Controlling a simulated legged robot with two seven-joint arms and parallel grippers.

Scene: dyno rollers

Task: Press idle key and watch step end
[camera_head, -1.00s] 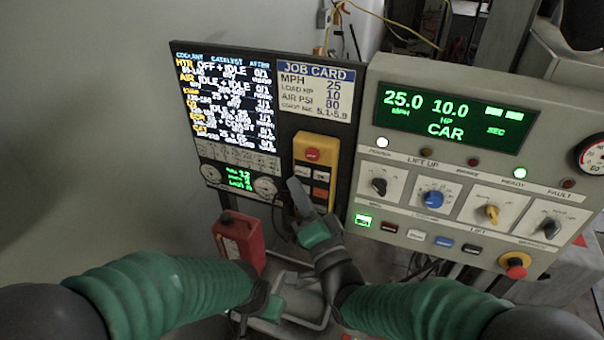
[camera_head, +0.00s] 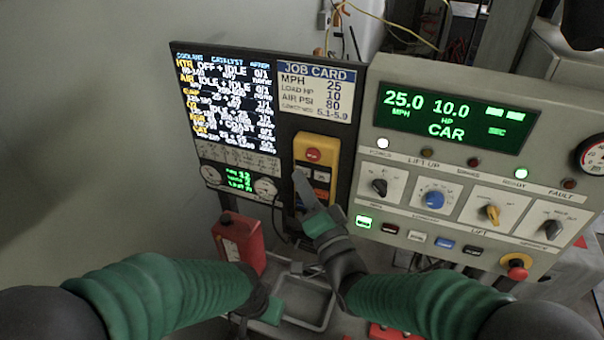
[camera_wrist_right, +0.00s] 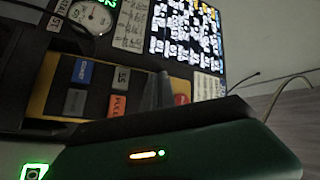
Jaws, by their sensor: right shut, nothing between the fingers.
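The yellow key pendant (camera_head: 330,150) hangs on the dark panel below the job card, with a red round button (camera_head: 313,155) at its top and small keys beneath. The right wrist view shows an orange-red key (camera_wrist_right: 118,104), a blue key (camera_wrist_right: 83,71) and grey keys; I cannot tell which is idle. My right gripper (camera_head: 300,178) is shut and empty, its tip over the pendant's upper keys, hiding some. Contact cannot be told. The step screen (camera_head: 225,105) lists steps with counts. My left gripper (camera_head: 268,308) is low, beside a grey tray; its fingers are unclear.
The control console (camera_head: 470,150) on the right shows 25.0 MPH, 10.0 HP and CAR, above several knobs and an emergency stop (camera_head: 516,268). A red can (camera_head: 238,240) stands below the panel. The grey tray (camera_head: 305,300) lies between my arms.

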